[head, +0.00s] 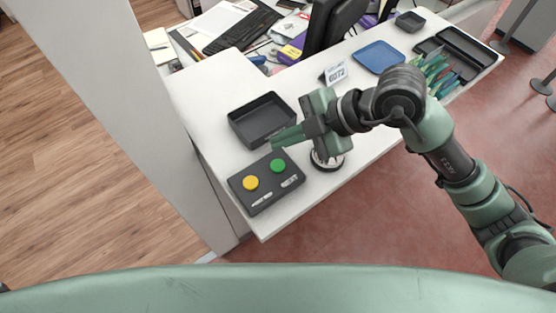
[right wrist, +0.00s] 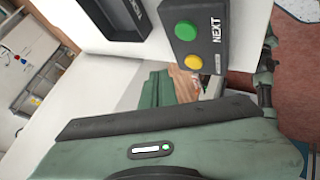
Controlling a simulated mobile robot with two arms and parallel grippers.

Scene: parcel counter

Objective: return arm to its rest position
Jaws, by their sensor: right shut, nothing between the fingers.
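My right arm (head: 452,160) reaches in from the right over the white counter (head: 205,85). My right gripper (head: 275,141) is shut and empty. Its green fingers point left, above the counter between a black tray and a button box. The black button box (head: 288,200) has a yellow button (head: 250,183) and a green button (head: 278,166). In the right wrist view the shut fingers (right wrist: 155,90) show just below the button box (right wrist: 195,42). I cannot tell how high the fingers are above the counter. My left gripper is not in view.
The black tray (head: 240,127) lies beside the fingers. A round metal-rimmed thing (head: 328,166) is partly hidden under my gripper. A number sign (head: 336,73), a blue tray (head: 379,57) and a dark divided tray (head: 465,45) stand farther along. A grey post (head: 120,110) is at left.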

